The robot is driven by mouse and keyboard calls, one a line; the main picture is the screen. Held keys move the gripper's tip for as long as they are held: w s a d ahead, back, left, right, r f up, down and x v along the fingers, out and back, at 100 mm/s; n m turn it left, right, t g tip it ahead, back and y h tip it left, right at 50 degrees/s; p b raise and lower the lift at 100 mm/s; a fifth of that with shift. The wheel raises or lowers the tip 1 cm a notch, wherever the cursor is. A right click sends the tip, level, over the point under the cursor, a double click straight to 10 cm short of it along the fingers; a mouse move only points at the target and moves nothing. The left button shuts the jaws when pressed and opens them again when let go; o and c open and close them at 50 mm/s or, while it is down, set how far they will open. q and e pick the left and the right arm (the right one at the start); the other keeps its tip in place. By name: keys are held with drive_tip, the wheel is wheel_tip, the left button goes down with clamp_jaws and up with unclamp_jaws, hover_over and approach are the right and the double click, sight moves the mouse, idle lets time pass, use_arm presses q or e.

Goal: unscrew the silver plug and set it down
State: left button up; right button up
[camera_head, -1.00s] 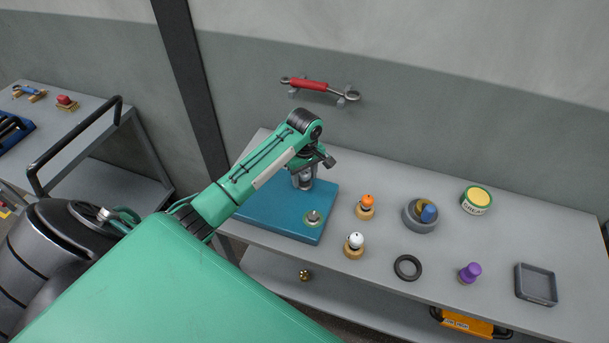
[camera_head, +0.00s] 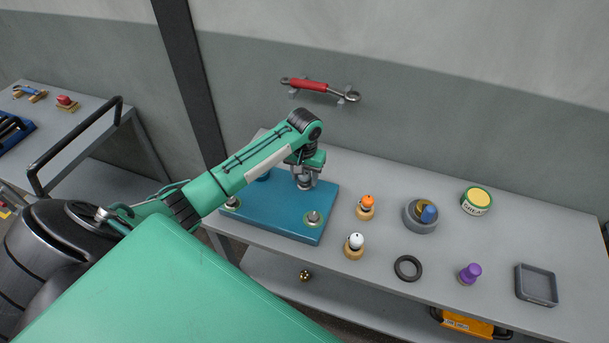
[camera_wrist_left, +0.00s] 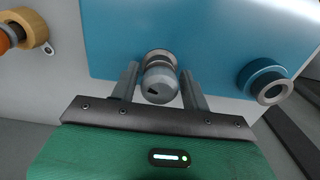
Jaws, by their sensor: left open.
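A silver plug (camera_wrist_left: 160,80) with a rounded, slotted end stands at the edge of the blue block (camera_head: 280,215). In the left wrist view it sits between the two fingers of my left gripper (camera_wrist_left: 161,85), which are open on either side of it. Gaps seem to show beside the plug. In the head view the left gripper (camera_head: 304,182) is over the back right part of the block and largely hides this plug. My right gripper is not in view.
A blue hollow fitting (camera_wrist_left: 264,82) is also on the block. To the right stand an orange-topped peg (camera_head: 367,202), a white-topped peg (camera_head: 355,241), a grey round bowl (camera_head: 420,220), a black ring (camera_head: 408,268), a purple peg (camera_head: 469,273), a tin (camera_head: 476,201) and an empty square tray (camera_head: 551,299).

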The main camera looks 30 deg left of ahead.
use_arm(q)
drive_tip(key=c, duration=0.6)
drive_tip(key=shift+o, duration=0.2)
drive_tip(key=n, duration=0.6)
drive_tip(key=shift+d+n, duration=0.1)
drive_tip(key=shift+n, duration=0.2)
drive_tip(key=n, duration=0.5)
drive_tip(key=shift+n, duration=0.3)
drive_tip(key=o, duration=0.6)
drive_tip(key=shift+c, duration=0.2)
